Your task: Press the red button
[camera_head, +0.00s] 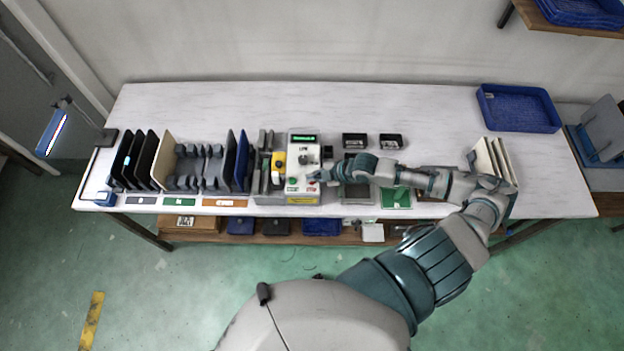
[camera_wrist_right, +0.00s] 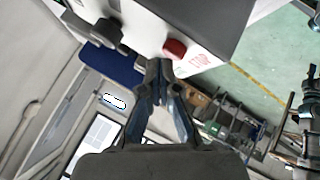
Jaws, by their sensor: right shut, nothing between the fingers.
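The red button (camera_wrist_right: 175,49) sticks out from the pale face of a control box (camera_head: 303,143) on the table. In the wrist view it is just above and to the right of my fingertips. My right gripper (camera_wrist_right: 158,70) is shut and empty, with its fingertips very close to the button; I cannot tell whether they touch. In the head view my right arm reaches in from the right and the gripper (camera_head: 320,176) covers the lower right part of the box face. A dark knob (camera_wrist_right: 105,32) sits beside the button. My left gripper is not in view.
Upright dark panels (camera_head: 138,158) and grey holders stand left of the box. Two small black trays (camera_head: 354,141) lie behind my right gripper. A blue tray (camera_head: 518,108) is at the back right, and pale panels (camera_head: 490,158) stand near my right forearm.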

